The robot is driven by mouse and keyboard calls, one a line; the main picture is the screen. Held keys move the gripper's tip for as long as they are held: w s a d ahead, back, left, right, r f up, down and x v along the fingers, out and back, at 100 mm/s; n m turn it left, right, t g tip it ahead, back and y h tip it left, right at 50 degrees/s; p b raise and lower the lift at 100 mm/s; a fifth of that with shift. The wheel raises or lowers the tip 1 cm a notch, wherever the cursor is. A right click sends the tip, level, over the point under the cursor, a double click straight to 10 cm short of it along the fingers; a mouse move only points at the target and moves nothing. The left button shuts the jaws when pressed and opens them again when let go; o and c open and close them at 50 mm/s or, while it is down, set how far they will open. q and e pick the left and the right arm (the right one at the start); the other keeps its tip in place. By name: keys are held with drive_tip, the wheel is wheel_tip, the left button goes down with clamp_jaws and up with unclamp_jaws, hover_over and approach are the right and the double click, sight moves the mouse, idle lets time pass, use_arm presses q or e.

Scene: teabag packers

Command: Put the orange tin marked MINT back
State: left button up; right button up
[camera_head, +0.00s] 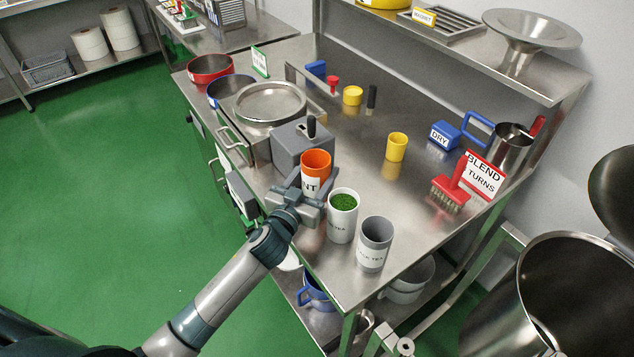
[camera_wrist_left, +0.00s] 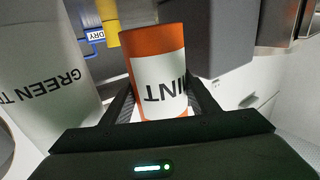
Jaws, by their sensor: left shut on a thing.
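The orange tin marked MINT (camera_head: 317,163) is upright at the front edge of the steel table, with a white label. My left gripper (camera_head: 298,200) is shut on it from the front, one finger on each side. In the left wrist view the tin (camera_wrist_left: 158,45) is between the fingers, its label upside down. The gripper hides its base, so I cannot tell whether it touches the table. My right gripper is not in view.
The green tea tin (camera_head: 340,227), filled with green, stands close on the right, then a grey-topped tin (camera_head: 372,257). A grey box with a black handle (camera_head: 295,140) is close behind. A yellow cup (camera_head: 397,146) and red brush (camera_head: 449,192) are further right.

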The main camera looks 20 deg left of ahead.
sight(317, 183)
use_arm(q)
drive_tip(key=shift+f, duration=0.15)
drive_tip(key=shift+f, duration=1.8)
drive_tip(key=shift+f, duration=0.1)
drive_tip(key=o, duration=0.8)
drive_tip(key=shift+r, duration=0.2)
